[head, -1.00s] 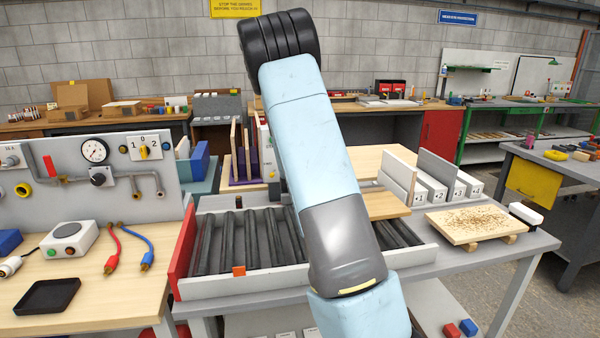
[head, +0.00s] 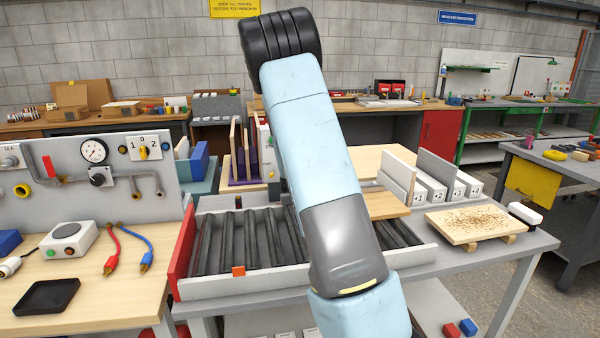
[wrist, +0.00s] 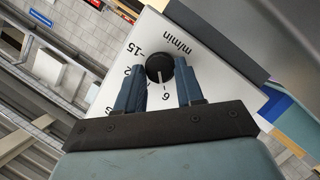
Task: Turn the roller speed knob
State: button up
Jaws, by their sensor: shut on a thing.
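The roller speed knob (wrist: 158,68) is black and round with a white pointer mark, on a pale panel (wrist: 205,65) in the wrist view. The panel's print is upside down there, with "m/min" and numbers around the knob. The white mark points down in the picture, close to the "6". My gripper (wrist: 161,74) has its two blue fingers on either side of the knob and is shut on it. In the head view my arm hides the gripper and the knob. The edge of the upright control box (head: 268,150) shows beside the arm.
The roller conveyor (head: 228,283) lies below my arm, with an orange block (head: 238,270) at its front rail. A wooden board (head: 385,204) lies across its right part. A chip-covered board (head: 470,222) is at right. A gauge panel (head: 60,170) stands at left.

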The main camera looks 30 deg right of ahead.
jog(key=shift+a, duration=0.1)
jog(key=m, duration=0.1)
jog(key=m+y, duration=0.2)
jog(key=shift+s+d+m, duration=0.1)
jog(key=shift+d+m, duration=0.15)
jog(key=shift+m, duration=0.05)
jog(key=shift+d+m+y, duration=0.1)
jog(key=shift+m+y, duration=0.8)
jog(key=shift+m, duration=0.1)
jog(key=o, duration=0.7)
jog(key=shift+c, duration=0.2)
jog(key=o, duration=0.3)
jog(key=shift+r, duration=0.1)
jog(key=shift+o, duration=0.2)
jog(key=shift+s, duration=0.1)
